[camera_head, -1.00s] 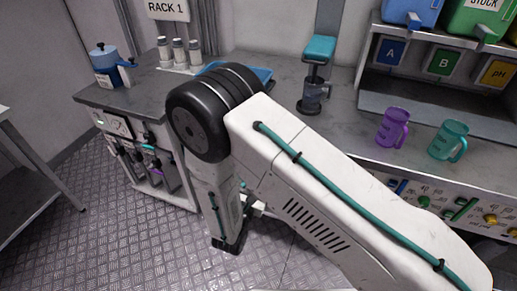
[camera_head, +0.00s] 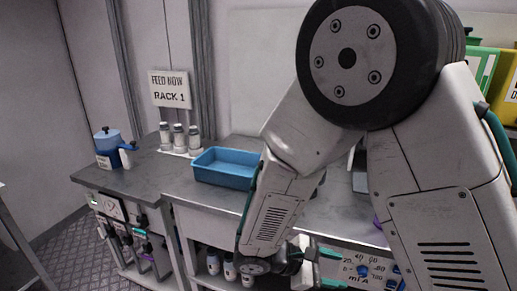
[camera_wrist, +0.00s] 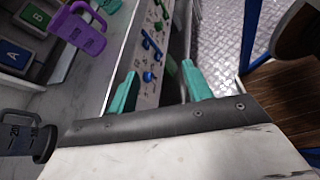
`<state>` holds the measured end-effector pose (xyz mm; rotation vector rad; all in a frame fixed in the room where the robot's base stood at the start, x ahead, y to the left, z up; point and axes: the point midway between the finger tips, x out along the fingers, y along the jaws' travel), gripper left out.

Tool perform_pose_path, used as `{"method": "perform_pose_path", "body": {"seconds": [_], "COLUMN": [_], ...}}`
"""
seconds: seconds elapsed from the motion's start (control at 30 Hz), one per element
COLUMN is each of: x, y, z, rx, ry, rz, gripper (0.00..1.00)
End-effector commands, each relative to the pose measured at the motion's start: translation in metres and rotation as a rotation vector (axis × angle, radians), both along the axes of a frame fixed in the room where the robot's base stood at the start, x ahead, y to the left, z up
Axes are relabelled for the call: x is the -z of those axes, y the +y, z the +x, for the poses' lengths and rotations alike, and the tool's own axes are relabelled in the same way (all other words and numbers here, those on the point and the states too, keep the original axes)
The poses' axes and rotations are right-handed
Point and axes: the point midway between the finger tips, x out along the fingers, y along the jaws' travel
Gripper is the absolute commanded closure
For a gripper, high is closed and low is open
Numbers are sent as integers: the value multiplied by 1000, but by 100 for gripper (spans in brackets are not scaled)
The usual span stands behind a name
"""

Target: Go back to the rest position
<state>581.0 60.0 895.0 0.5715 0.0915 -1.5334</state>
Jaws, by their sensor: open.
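My gripper (camera_head: 331,268) shows at the lower middle of the head view, with its teal fingers apart, in front of the counter's knob panel (camera_head: 365,272). My arm's elbow is raised high and the forearm hangs down. In the wrist view my gripper (camera_wrist: 160,87) is open, with nothing between its fingers. The counter's front edge and the knob panel (camera_wrist: 150,50) lie beyond the fingers. I cannot tell the exact gap between the gripper and the counter.
A purple jug (camera_wrist: 78,30) and a dark-handled vessel (camera_wrist: 22,135) show in the wrist view. Metal floor (camera_wrist: 215,40) lies open beside the counter.

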Motion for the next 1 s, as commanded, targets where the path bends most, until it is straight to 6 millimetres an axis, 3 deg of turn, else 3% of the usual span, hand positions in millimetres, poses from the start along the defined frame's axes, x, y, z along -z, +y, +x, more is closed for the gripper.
{"method": "perform_pose_path", "body": {"seconds": [0.03, 0.2, 0.5, 0.8, 1.0], "x": [-16, -54, -109, -159, -187], "y": [-10, -31, -49, -59, -73], "z": [-9, -43, -96, -135, -154], "rx": [84, 339, 721, 995, 1076], "ry": [-24, -91, -251, -478, -652], "rz": [59, 248, 592, 921, 1059], "gripper": [50, 50, 50, 50, 50]}}
